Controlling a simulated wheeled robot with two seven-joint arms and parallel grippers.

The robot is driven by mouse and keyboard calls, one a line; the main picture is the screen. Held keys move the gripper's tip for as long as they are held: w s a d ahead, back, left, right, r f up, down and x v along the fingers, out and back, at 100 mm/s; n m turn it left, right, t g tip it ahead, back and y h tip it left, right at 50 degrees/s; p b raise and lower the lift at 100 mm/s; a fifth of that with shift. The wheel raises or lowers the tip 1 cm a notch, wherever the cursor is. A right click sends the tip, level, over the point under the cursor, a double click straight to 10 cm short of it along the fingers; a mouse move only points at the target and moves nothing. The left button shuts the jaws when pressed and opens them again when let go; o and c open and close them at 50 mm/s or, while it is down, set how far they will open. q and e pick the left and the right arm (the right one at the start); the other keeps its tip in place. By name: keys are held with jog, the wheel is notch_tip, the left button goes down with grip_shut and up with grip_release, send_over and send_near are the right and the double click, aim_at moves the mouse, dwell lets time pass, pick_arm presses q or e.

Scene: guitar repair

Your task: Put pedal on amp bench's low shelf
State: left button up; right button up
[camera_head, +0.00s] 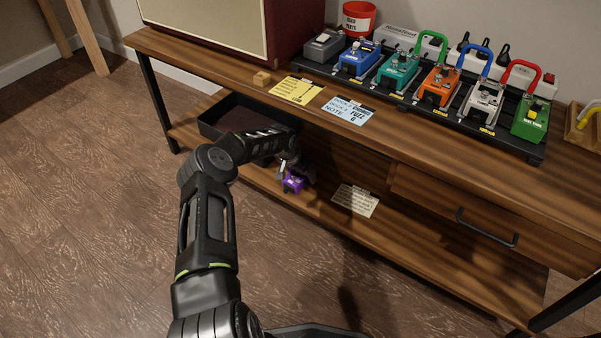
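A small purple pedal (293,184) shows at the low shelf (318,208) of the wooden bench, close to the shelf's front edge. My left gripper (295,173) reaches in from the left and is right at the pedal, with its fingers around the pedal's upper part. The fingers are small and dark here, so I cannot tell whether they are shut on it or apart from it. I also cannot tell whether the pedal rests on the shelf or is slightly above it. My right gripper is out of view.
A dark tray (208,121) stands on the low shelf's left, behind my forearm. A paper note (355,200) lies right of the pedal. A drawer (480,217) hangs above the shelf's right part. The bench top (280,108) holds an amp (215,25) and a pedalboard (450,117).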

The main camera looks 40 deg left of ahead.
aim_at(296, 175)
pick_arm(q)
jog(key=p+v, duration=0.3)
jog(key=v, duration=0.3)
jog(key=shift+r+p, duration=0.25)
jog(key=shift+p, duration=0.15)
jog(key=s+f+p, duration=0.1)
jog(key=s+p, duration=0.3)
jog(key=s, duration=0.7)
jog(key=shift+s+d, duration=0.15)
jog(key=shift+s, duration=0.2)
jog(key=shift+f, duration=0.1)
jog(key=s+d+h, duration=0.2)
jog(key=d, duration=1.3)
jog(key=s+d+h, duration=0.2)
jog(key=s+d, duration=0.1)
jog(key=d, duration=1.1)
jog(key=s+d+n+g, duration=0.1)
jog(key=s+d, duration=0.4)
jog(key=s, duration=0.3)
jog(key=s+d+n+g, duration=0.1)
jog(key=s+d, duration=0.4)
jog(key=s, duration=0.2)
jog(key=shift+s+d+g, duration=0.4)
